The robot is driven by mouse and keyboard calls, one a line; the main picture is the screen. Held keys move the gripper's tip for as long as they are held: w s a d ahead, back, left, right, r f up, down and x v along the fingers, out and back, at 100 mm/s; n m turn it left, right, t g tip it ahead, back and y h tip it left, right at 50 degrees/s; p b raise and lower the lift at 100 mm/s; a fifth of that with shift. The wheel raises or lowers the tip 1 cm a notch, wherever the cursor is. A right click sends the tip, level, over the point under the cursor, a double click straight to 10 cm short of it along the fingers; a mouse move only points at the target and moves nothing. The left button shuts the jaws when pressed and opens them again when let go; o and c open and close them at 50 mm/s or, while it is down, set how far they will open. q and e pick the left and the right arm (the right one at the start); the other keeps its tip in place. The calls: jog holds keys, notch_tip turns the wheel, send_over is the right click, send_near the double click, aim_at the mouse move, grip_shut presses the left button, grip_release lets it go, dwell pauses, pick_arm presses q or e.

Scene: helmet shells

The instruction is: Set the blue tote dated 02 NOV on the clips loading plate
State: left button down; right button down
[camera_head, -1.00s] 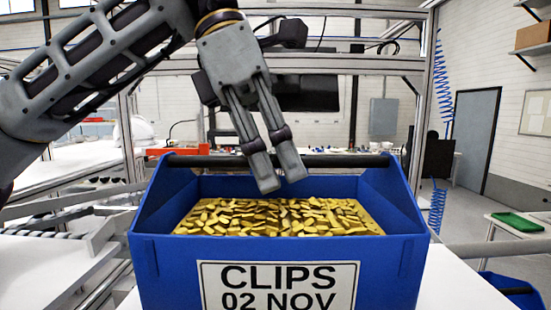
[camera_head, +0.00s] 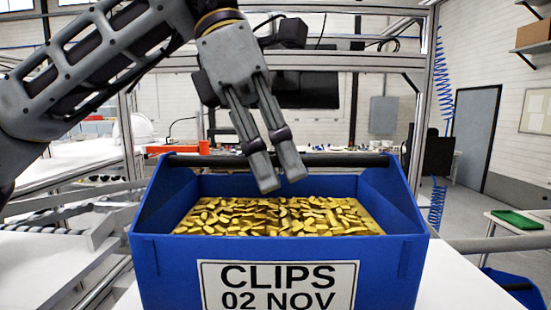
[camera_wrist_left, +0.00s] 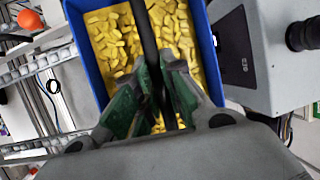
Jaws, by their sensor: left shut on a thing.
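The blue tote (camera_head: 160,265) fills the lower middle of the head view, upright, with a white label (camera_head: 278,286) reading CLIPS 02 NOV. It holds many yellow clips (camera_head: 280,217). A dark bar handle (camera_head: 345,160) spans its top. My left gripper (camera_head: 280,182) comes down from above with its fingers shut on the handle near its middle. The left wrist view shows the green-padded fingers (camera_wrist_left: 150,100) on either side of the dark bar, above the clips. The tote's underside is hidden, so I cannot tell whether it touches anything. I cannot make out the clips loading plate. My right gripper is not in view.
A white surface (camera_head: 462,285) shows beside the tote at the lower right. Another blue container (camera_head: 515,287) is at the bottom right corner. A green tray (camera_head: 517,221) lies on a table at the right. Metal frame posts (camera_head: 420,100) stand behind the tote.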

pick_arm(q)
jog(key=shift+f, duration=0.1)
jog(key=c, duration=1.4)
grip_release()
jog(key=shift+c, duration=0.2)
jog(key=v, duration=1.1)
jog(key=shift+a+r, duration=0.15)
jog(key=shift+r, duration=0.25)
jog(key=shift+r, duration=0.1)
